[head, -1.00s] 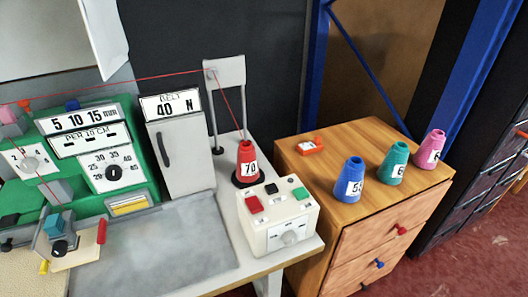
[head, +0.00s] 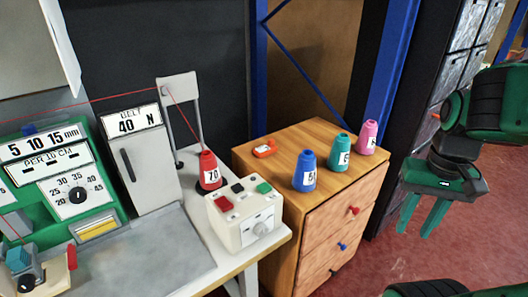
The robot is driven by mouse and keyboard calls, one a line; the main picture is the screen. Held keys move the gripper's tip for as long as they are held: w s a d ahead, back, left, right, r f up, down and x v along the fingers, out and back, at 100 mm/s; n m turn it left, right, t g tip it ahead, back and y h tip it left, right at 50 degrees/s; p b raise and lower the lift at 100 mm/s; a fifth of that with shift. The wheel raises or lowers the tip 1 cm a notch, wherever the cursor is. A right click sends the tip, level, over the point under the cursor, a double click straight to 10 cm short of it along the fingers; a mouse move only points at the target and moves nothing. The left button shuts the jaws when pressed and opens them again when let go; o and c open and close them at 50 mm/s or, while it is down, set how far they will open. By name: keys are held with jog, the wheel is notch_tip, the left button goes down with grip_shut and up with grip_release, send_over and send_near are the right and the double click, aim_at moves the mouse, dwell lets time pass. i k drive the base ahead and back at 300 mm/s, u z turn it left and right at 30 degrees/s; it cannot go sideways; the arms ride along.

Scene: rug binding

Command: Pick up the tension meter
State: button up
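A small orange-red device (head: 264,148), which looks like the tension meter, lies on the back left part of the wooden cabinet's top (head: 300,137). It is small in the picture, with a pale patch on it. My gripper (head: 414,232) hangs at the right of the head view, over the red floor and right of the cabinet. Its two green fingers point down and stand apart with nothing between them. It is well away from the device and touches nothing.
Blue (head: 305,171), teal (head: 339,153) and pink (head: 367,137) numbered cones stand along the cabinet's right side. A red cone (head: 208,171) and a white button box (head: 243,217) stand on the bench to the left. A blue rack post (head: 388,70) rises behind.

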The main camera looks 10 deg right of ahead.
aim_at(265, 150)
jog(key=z, duration=0.75)
jog(key=i, duration=0.7)
jog(key=z, duration=0.15)
